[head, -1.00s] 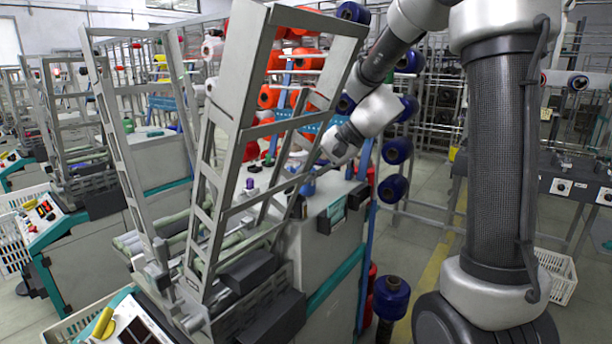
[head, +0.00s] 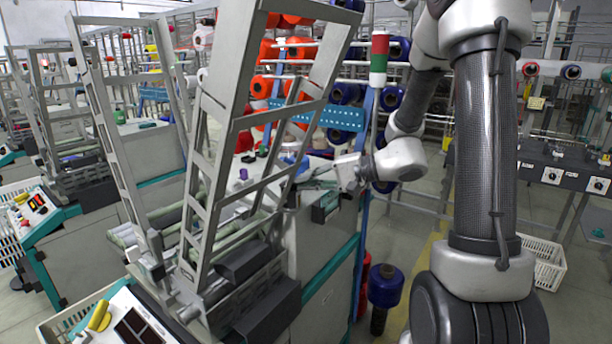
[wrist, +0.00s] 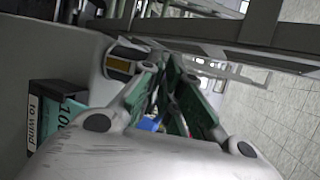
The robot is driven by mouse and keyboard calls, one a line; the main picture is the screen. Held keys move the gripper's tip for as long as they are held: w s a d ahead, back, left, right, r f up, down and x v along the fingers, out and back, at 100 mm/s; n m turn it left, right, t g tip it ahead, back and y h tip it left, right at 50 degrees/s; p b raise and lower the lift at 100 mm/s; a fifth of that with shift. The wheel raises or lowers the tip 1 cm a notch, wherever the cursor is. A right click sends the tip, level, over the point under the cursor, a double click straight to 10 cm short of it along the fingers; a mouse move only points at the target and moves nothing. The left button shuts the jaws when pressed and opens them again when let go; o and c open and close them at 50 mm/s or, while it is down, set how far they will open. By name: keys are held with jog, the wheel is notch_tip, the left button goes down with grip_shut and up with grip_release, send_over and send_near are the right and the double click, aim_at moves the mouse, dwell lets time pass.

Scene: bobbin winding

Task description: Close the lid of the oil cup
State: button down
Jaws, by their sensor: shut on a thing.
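A small blue part, which I take for the oil cup (head: 299,163), sits on the winding machine's top, partly hidden behind the grey frame and my gripper. My gripper (head: 312,180) reaches in from the right over the machine's edge, low and close to this blue part. In the wrist view the fingers of my gripper (wrist: 171,72) are brought close together, and a bit of blue (wrist: 150,123) shows between them. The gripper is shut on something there. The lid's angle cannot be made out, as fingers and frame hide it.
The tilted grey frame (head: 208,150) rises just left of my gripper. A red and green signal lamp (head: 379,60) stands behind the arm. A small purple part (head: 243,174) stands on the machine top. A blue bobbin (head: 386,286) stands at the machine's right.

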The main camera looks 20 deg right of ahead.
jog(key=shift+s+f+y, duration=0.1)
jog(key=shift+f+y, duration=0.2)
jog(key=shift+f, duration=0.1)
jog(key=c, duration=1.6)
grip_release()
jog(key=shift+d, duration=0.1)
jog(key=v, duration=1.2)
jog(key=shift+s+f, duration=0.15)
